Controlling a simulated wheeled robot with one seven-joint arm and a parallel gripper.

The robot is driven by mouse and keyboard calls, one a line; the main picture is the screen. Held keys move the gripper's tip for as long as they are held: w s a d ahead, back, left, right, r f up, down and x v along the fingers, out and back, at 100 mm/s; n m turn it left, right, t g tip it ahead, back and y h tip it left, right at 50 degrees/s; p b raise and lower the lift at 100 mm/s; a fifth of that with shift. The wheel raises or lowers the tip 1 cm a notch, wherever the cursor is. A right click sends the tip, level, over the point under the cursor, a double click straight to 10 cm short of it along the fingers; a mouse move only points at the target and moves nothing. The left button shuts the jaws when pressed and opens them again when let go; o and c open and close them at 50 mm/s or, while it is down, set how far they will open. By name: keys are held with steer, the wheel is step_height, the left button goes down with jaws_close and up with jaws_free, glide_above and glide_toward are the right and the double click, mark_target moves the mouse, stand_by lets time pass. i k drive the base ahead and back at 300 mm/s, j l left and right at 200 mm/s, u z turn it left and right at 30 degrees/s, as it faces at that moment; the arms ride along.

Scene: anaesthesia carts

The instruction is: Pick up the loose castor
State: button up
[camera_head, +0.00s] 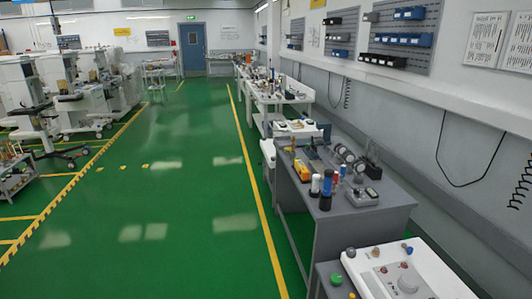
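No loose castor can be made out for certain. Castors show under the wheeled anaesthesia carts (95,95) at the left, but these look fitted to their bases. Small round parts at the bottom right include a green one (336,280), brownish ones (375,252) and a bluish one (408,250). My gripper is not in view.
A grey bench (390,215) with bottles, gauges and tools stands at the right, with more benches (275,95) behind it along the wall. A small trolley (14,170) stands at the left edge. The green floor (165,200) between the yellow lines is clear up to the blue door (193,50).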

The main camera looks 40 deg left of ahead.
mark_target(339, 148)
steer(key=u, duration=1)
steer(key=z, duration=2)
steer(key=u, duration=2)
steer(key=i+j, duration=0.1)
steer(key=j, duration=0.25)
steer(key=i+j, duration=0.15)
steer(key=j, duration=0.2)
steer(key=i+j+u, duration=0.15)
steer(key=i+j, duration=0.2)
steer(key=i+j+u, duration=0.15)
steer(key=i, duration=0.35)
steer(key=i+j+u, duration=0.15)
steer(key=i+j, duration=0.2)
steer(key=i+j+u, duration=0.15)
steer(key=i, duration=0.4)
steer(key=i+j+u, duration=0.15)
steer(key=i, duration=0.3)
